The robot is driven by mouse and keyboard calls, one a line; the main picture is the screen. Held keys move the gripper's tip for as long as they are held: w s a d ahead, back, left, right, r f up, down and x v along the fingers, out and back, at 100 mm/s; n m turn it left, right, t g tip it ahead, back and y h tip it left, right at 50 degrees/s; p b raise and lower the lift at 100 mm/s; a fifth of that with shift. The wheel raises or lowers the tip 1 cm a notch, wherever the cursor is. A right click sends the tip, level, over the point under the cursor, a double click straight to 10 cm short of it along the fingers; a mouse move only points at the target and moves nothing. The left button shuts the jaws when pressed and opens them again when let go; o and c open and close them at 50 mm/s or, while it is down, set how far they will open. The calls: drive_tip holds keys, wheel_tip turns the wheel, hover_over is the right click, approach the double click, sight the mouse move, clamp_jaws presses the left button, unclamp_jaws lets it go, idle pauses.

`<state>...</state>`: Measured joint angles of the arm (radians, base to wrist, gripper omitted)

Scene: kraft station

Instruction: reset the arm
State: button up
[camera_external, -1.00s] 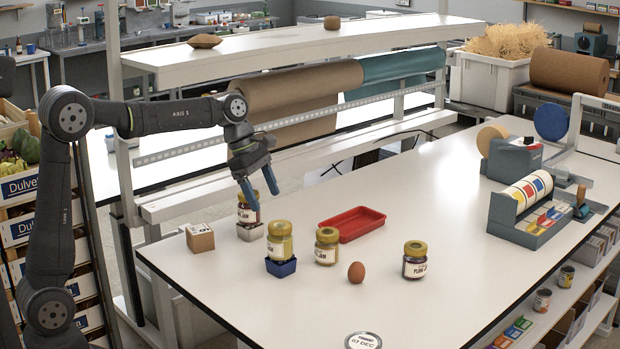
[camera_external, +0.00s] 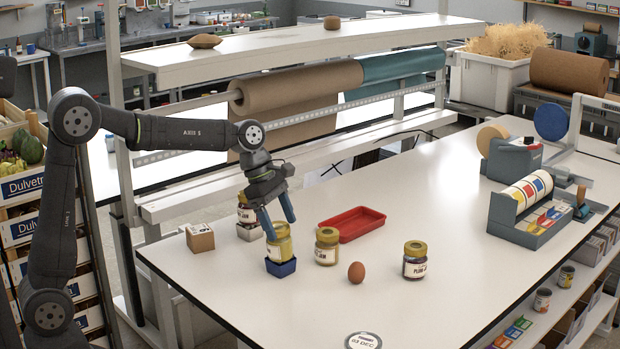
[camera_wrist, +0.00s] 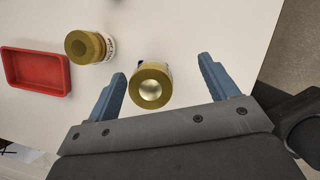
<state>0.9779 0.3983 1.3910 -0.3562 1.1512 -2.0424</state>
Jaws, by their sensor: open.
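My gripper (camera_external: 278,219) is open, its blue fingers pointing down around or just above a gold-lidded jar (camera_external: 279,243) that stands in a small blue box. In the wrist view the jar's gold lid (camera_wrist: 150,85) shows between the two spread fingers (camera_wrist: 162,82), with a gap on each side. I cannot tell from the pictures how far the fingertips reach down beside the lid. My arm stretches out from the left over the white table (camera_external: 400,310).
Another jar (camera_external: 247,217) stands in a pale box behind my gripper. Further jars (camera_external: 327,247) (camera_external: 415,261), an egg (camera_external: 356,272), a red tray (camera_external: 352,224) and a small cardboard box (camera_external: 200,238) stand nearby.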

drive_tip(key=s+r, duration=0.5)
drive_tip(key=s, duration=0.3)
drive_tip(key=a+f+n+t, duration=0.2)
drive_tip(key=a+f+n, duration=0.25)
drive_tip(key=a, duration=1.05)
drive_tip(key=w+f, duration=0.2)
drive_tip(key=w, duration=0.1)
drive_tip(key=w+a+f, duration=0.1)
drive_tip(key=w+f, duration=0.1)
drive_tip(key=w, duration=0.2)
drive_tip(key=w+f, duration=0.3)
drive_tip(key=shift+w+a, duration=0.35)
drive_tip(key=shift+a, duration=0.05)
